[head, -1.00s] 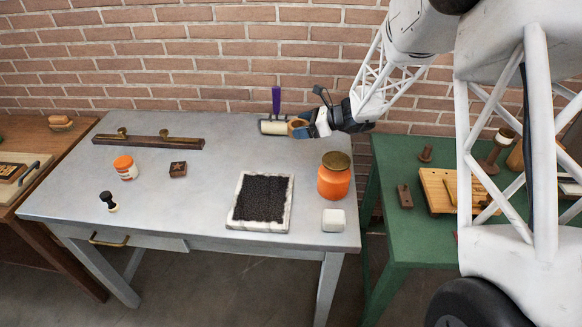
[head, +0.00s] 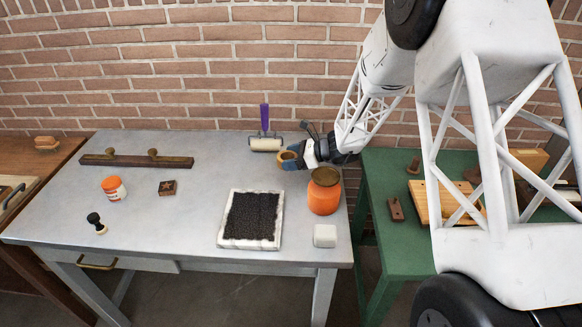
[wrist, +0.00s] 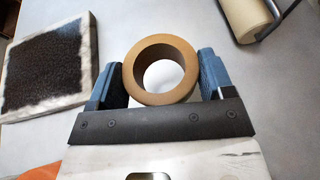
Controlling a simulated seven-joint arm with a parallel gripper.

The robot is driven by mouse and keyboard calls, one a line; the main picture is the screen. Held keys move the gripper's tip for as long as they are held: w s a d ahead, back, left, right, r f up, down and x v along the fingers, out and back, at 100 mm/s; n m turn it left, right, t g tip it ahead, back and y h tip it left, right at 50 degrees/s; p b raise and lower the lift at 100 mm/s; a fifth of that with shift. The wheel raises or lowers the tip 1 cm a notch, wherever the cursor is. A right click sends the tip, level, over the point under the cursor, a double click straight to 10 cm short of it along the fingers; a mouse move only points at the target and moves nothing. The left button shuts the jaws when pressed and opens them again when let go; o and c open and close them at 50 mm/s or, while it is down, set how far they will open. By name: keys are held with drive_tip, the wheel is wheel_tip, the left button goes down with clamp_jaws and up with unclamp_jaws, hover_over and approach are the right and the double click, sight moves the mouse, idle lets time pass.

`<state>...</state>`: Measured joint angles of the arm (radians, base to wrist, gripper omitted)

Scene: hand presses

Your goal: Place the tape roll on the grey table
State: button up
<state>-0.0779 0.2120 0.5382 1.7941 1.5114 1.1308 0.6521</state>
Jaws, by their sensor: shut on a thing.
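In the head view the tape roll (head: 288,159) sits in my gripper (head: 291,156) over the back right part of the grey table (head: 200,201). I cannot tell whether the roll touches the tabletop or is slightly above it.
An orange jar (head: 324,196), a white block (head: 325,236) and a black-topped pad (head: 224,239) are nearer the front. The table's middle is clear. A green table (head: 385,245) stands at right.

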sight(291, 174)
drive_tip(key=shift+f, duration=1.9)
drive_tip(key=shift+f, duration=0.1)
drive_tip(key=o, duration=0.9)
drive_tip(key=shift+d+r, duration=0.3)
drive_tip(key=shift+d, duration=0.1)
drive_tip(key=v, duration=1.1)
drive_tip(key=shift+s+d+f, duration=0.1)
